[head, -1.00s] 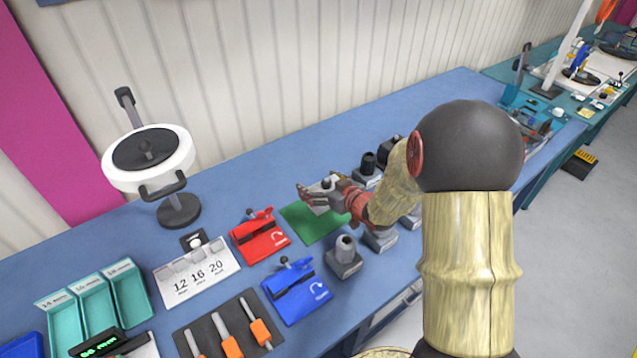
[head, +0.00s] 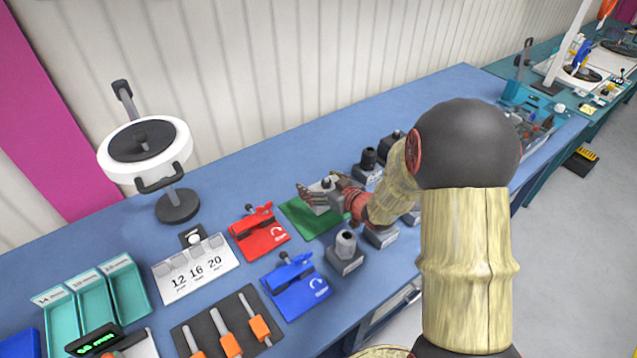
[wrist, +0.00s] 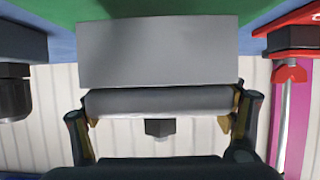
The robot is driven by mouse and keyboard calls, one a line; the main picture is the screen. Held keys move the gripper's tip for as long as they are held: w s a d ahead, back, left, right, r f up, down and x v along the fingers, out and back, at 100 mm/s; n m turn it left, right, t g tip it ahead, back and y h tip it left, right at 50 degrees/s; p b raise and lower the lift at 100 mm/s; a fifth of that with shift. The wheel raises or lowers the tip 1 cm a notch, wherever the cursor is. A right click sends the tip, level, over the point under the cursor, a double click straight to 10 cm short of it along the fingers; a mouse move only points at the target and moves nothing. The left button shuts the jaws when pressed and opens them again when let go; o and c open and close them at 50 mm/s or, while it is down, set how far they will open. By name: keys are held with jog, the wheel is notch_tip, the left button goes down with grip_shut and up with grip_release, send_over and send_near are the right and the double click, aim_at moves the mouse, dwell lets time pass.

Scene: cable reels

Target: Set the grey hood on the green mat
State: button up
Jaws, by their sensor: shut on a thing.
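The grey hood (head: 320,203) shows partly in the head view, above or on the green mat (head: 299,219); my fingers cover part of it. In the wrist view the hood (wrist: 158,52) is a wide grey block with a rounded grey bar across it and a small dark knob behind. My gripper (head: 325,191) is shut on the hood, with its fingers (wrist: 160,108) at both ends of the bar. The mat (wrist: 160,8) fills the top of the wrist view beyond the block. I cannot tell whether the hood's base touches it.
A red device (head: 259,236) stands left of the mat, a blue one (head: 297,286) in front. A grey block with a socket (head: 345,256) is close by. Several grey-and-black blocks (head: 368,170) stand to the right, partly behind my arm. A white reel (head: 146,158) stands far left.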

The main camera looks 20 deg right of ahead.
jog(key=shift+f, duration=0.15)
jog(key=shift+f+b, duration=0.8)
jog(key=shift+f, duration=0.2)
jog(key=o, duration=1.3)
jog(key=shift+o, duration=0.2)
jog(key=v, duration=1.2)
